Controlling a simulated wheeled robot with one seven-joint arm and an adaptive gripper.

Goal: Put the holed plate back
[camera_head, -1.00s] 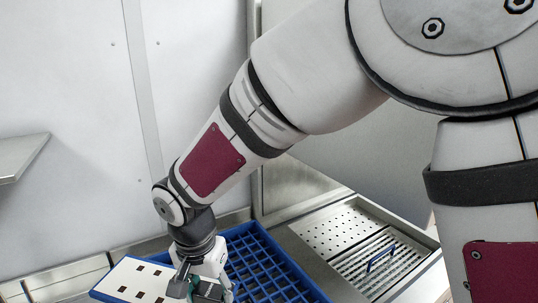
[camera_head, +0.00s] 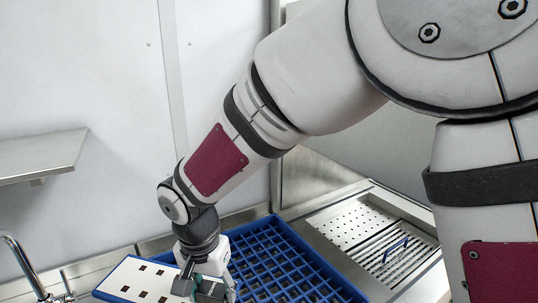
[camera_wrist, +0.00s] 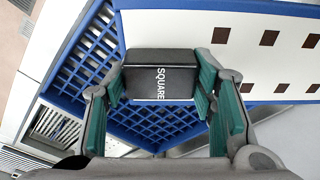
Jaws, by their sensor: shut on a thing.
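The holed plate is a white panel (camera_head: 128,278) with a blue edge and dark square holes, at the bottom left of the head view. It also fills the upper right of the wrist view (camera_wrist: 270,62). A black block marked "SQUARE" (camera_wrist: 160,62) is at the plate's near end. My gripper (camera_wrist: 160,90) is shut on this block, with green finger pads on both sides of it. In the head view my gripper (camera_head: 208,287) is at the plate's right end, partly cut off by the frame. The plate is held above the blue grid.
A blue grid tray (camera_head: 290,258) lies right of and beneath my gripper. Further right is a steel recess with a perforated part (camera_head: 350,222) and a slotted part with a blue handle (camera_head: 396,248). A steel shelf (camera_head: 40,155) and a tap (camera_head: 22,262) are at left.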

